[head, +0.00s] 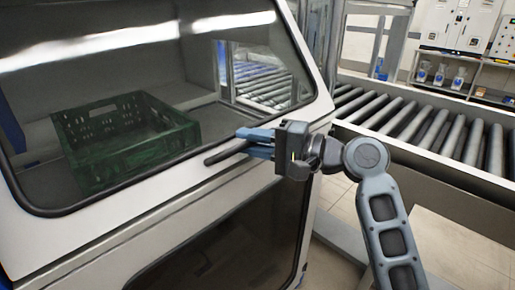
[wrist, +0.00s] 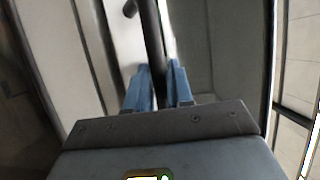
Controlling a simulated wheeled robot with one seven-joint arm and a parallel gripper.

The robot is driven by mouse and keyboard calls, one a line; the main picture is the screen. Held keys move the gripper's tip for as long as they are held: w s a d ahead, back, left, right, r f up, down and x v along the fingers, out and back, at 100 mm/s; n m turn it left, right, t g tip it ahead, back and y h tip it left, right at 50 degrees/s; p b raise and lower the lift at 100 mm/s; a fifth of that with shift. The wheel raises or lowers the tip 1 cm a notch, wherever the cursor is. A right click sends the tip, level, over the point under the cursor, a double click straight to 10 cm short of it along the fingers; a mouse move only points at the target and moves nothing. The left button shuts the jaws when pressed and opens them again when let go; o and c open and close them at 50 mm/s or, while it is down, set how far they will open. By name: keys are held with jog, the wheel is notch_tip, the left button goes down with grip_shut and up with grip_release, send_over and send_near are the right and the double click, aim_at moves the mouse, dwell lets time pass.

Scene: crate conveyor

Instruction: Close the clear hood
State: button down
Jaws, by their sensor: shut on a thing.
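The clear hood (head: 75,65) is a see-through pane in a white frame, filling the left of the head view. A dark bar handle (head: 222,155) sits on the lower part of the white frame. My gripper (head: 250,142) is at the handle's right end. In the wrist view the blue fingers of my gripper (wrist: 159,88) stand either side of the black handle (wrist: 151,38), shut on it. The hood is low over the cabinet. I cannot tell whether any gap remains at its lower edge.
A green crate (head: 125,150) shows behind the pane. A dark lower panel (head: 235,240) is below the frame. A roller conveyor (head: 425,130) runs at the right, and a shelf with several bottles (head: 440,76) stands beyond it. Floor shows at the lower right.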

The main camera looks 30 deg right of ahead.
jog(key=shift+w+f, duration=0.15)
jog(key=shift+f, duration=0.15)
jog(key=c, duration=1.4)
grip_release()
jog(key=shift+a, duration=0.1)
jog(key=shift+f, duration=0.1)
jog(key=shift+r+b+v, duration=0.2)
jog(key=shift+b+v, duration=0.3)
jog(key=shift+v, duration=3.45)
